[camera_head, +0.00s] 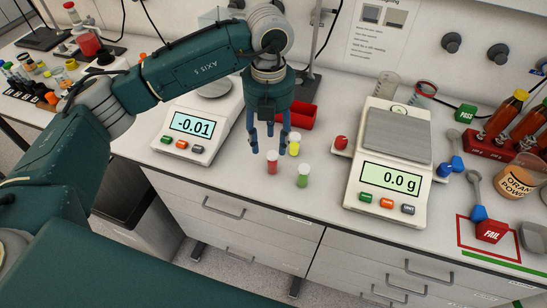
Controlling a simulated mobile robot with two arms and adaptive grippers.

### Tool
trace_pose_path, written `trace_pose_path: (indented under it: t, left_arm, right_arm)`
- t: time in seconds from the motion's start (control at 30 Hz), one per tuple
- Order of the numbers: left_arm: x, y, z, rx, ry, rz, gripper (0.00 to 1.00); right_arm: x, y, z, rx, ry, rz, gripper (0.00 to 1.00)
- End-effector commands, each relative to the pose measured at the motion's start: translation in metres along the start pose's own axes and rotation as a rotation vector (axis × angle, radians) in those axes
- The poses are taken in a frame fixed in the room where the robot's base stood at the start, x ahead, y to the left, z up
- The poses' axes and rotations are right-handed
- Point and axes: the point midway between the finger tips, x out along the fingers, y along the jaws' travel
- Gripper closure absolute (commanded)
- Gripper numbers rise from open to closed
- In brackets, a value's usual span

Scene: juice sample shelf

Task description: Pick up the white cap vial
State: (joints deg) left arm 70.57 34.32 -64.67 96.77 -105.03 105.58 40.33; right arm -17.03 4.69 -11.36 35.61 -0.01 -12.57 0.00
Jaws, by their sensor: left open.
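Three small vials with pale, whitish caps stand on the white counter near its front edge: a red vial (272,167), a green vial (303,181) and a yellow vial (294,149). All look upright; which one the task means I cannot tell. My left gripper (270,140) points down over the counter with its fingers apart. It is just above and behind the red vial, and one finger overlaps the yellow vial in the picture. Nothing shows between the fingers. My right gripper is not in view.
A scale (195,140) reading -0.01 stands left of the vials, and another (386,190) reading 0.0 g stands right. A red bin (300,116) sits behind the gripper. A red-topped piece (341,142) lies by the right scale. Bottles, a beaker (522,177) and spoons crowd the far right.

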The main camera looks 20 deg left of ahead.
Motion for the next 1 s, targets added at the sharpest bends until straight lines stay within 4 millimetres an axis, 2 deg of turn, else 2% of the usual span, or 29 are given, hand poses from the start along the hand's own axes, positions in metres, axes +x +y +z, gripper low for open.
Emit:
trace_pose_path:
  t: [0.2, 0.33, 0.43, 0.57, 0.7, 1.0]
  left_arm:
    - [0.032, -0.002, -0.001, 0.002, 0.004, -0.003, 0.55]
    - [0.041, -0.002, -0.001, 0.003, 0.002, -0.004, 0.55]
    - [0.050, -0.005, -0.001, 0.004, 0.005, -0.006, 0.55]
    - [0.068, -0.009, -0.001, 0.005, 0.005, -0.006, 0.55]
    - [0.087, -0.008, 0.000, 0.004, 0.003, -0.006, 0.55]
    - [0.093, -0.008, 0.001, 0.005, 0.000, -0.007, 0.57]
  right_arm:
    - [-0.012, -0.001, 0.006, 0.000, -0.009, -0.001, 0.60]
    - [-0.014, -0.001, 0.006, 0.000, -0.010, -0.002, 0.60]
    - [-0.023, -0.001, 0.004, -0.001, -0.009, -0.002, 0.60]
    - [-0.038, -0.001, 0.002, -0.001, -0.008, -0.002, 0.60]
    - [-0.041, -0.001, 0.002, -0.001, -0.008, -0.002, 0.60]
    - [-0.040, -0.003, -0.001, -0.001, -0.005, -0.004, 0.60]
